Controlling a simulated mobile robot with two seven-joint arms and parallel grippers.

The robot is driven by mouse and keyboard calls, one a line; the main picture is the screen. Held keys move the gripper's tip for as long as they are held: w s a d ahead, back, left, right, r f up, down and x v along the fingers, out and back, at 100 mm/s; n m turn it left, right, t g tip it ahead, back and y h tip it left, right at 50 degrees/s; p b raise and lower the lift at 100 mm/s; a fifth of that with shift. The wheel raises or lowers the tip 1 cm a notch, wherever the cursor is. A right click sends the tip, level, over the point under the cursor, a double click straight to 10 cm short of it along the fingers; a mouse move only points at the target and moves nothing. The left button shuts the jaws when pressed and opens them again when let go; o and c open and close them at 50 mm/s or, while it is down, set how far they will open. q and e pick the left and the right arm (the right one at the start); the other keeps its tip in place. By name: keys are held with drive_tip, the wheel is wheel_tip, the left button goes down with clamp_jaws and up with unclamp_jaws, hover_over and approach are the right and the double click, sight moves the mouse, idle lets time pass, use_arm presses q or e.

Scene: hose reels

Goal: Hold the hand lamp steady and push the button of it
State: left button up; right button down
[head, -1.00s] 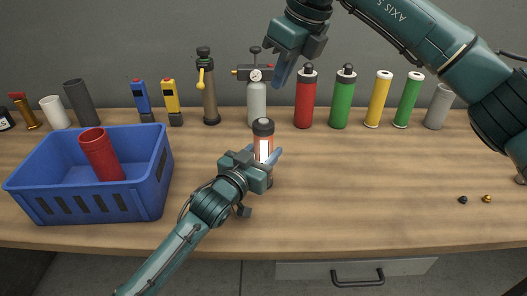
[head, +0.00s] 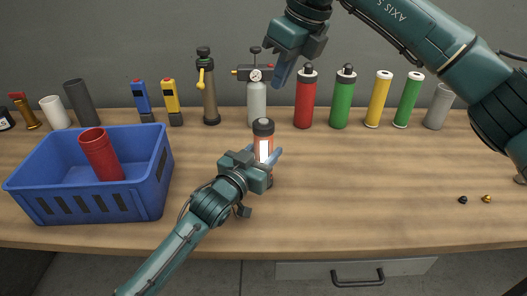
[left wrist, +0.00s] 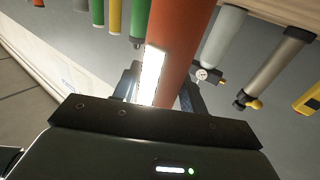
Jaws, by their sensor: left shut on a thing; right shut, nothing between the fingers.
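In the left wrist view the lamp's orange body (left wrist: 182,45) and glowing strip run up from between the fingers (left wrist: 160,95). My right gripper (head: 282,72) is shut and empty, in the air above and slightly right of the lamp, apart from it. I cannot make out the lamp's button.
A blue crate (head: 95,202) holding a red cup (head: 101,155) stands at the left. Behind the lamp are a grey gauge cylinder (head: 257,103), a red cylinder (head: 305,100) and a green cylinder (head: 342,98). Two small fittings (head: 487,199) lie at the right. The front right of the bench is mostly clear.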

sight(268, 125)
idle(0.3)
drive_tip(key=shift+w+a+f+n+t+y, duration=0.4)
drive_tip(key=shift+f+n+t, duration=0.35)
drive_tip(key=shift+f+n, duration=0.45)
drive_tip(key=shift+w+a+f+n+t+y, duration=0.15)
drive_tip(key=shift+a+f+n+t+y, duration=0.4)
drive_tip(key=shift+f+n, duration=0.7)
drive_tip(key=shift+w+a+f+n+t+y, duration=0.3)
drive_tip(key=shift+f+n+t+y, duration=0.25)
drive_tip(key=shift+f+n+t, duration=0.5)
drive_tip(key=shift+f, duration=0.2)
drive_tip(key=shift+f, duration=0.35)
